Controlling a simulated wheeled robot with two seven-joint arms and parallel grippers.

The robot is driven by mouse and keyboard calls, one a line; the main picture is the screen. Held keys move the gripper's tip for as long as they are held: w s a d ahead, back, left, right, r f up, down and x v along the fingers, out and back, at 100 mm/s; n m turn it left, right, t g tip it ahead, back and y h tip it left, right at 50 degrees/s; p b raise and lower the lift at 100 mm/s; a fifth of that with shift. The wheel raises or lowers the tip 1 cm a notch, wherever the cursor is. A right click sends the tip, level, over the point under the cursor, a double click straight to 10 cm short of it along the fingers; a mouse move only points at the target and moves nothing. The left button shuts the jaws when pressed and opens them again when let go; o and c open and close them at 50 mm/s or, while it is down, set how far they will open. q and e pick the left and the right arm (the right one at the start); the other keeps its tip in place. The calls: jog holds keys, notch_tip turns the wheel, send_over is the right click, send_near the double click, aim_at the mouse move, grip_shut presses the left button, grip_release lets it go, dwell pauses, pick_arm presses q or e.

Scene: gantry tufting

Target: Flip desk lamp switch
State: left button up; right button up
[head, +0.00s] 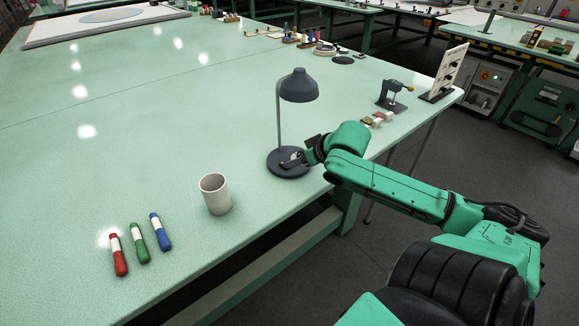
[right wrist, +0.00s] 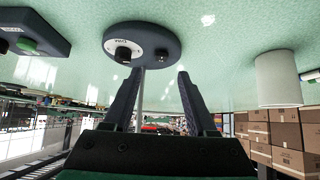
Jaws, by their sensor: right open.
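The dark grey desk lamp (head: 299,86) stands upright on the green table, with a thin stem and a round base (head: 274,165). In the right wrist view, which is upside down, the base (right wrist: 143,38) shows a small label and two small dark raised parts. I cannot tell which is the switch or its position. My right gripper (head: 296,159) is at the base's right side in the head view. Its two fingers (right wrist: 158,78) are apart and empty in the wrist view, pointing toward the base. Contact with the base is unclear. My left gripper is not in view.
A white cup (head: 215,194) stands left of the lamp, with red (head: 119,256), green (head: 140,244) and blue (head: 160,232) markers further left. The table behind the lamp is mostly clear.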

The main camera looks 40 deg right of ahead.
aim_at(289, 170)
jog(key=b+x, duration=0.1)
jog(key=x, duration=0.1)
jog(key=b+x, duration=0.1)
jog(key=x, duration=0.1)
jog(key=b+x, duration=0.1)
jog(key=x, duration=0.1)
jog(key=shift+a, duration=0.3)
jog(key=shift+w+d+f, duration=0.15)
jog(key=shift+w, duration=0.1)
